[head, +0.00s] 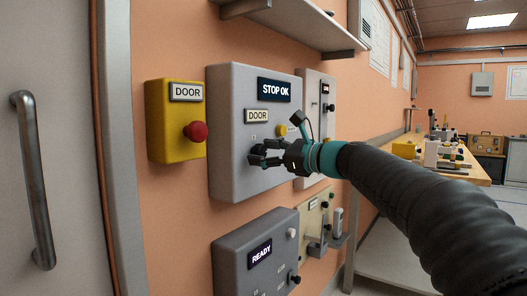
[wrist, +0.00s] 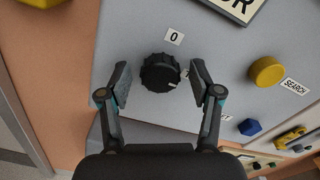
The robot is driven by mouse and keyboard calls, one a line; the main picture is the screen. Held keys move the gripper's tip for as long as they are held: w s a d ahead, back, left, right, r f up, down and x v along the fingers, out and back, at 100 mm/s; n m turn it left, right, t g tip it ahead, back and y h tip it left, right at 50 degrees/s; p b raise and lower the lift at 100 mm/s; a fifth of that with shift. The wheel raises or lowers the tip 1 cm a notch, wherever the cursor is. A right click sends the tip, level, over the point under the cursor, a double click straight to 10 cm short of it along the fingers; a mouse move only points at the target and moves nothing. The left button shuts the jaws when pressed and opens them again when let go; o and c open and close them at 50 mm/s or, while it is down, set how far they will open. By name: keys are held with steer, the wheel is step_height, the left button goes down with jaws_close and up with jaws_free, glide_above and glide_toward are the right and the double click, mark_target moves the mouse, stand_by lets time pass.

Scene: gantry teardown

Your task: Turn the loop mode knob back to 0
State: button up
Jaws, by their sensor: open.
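A black ribbed knob (wrist: 160,73) is on a grey panel in the wrist view, with a "0" label (wrist: 174,37) just above it. A small white mark on the knob points toward its lower right, away from the 0. No label naming the knob as loop mode is readable. My gripper (wrist: 160,80) is open, with one finger on each side of the knob; a gap shows on both sides. In the head view my gripper (head: 257,155) is at the lower part of the grey box (head: 228,120) marked DOOR and STOP OK, and it largely hides the knob there.
A yellow SEARCH button (wrist: 267,71) and a blue button (wrist: 250,127) lie right of the knob. A yellow box with a red button (head: 195,131) is on the left. A READY box (head: 235,245) is below, a shelf (head: 290,27) above. A workbench (head: 470,168) stands at the right.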

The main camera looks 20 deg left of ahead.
steer(key=shift+a, duration=0.2)
steer(key=c, duration=1.1)
steer(key=shift+c, duration=0.2)
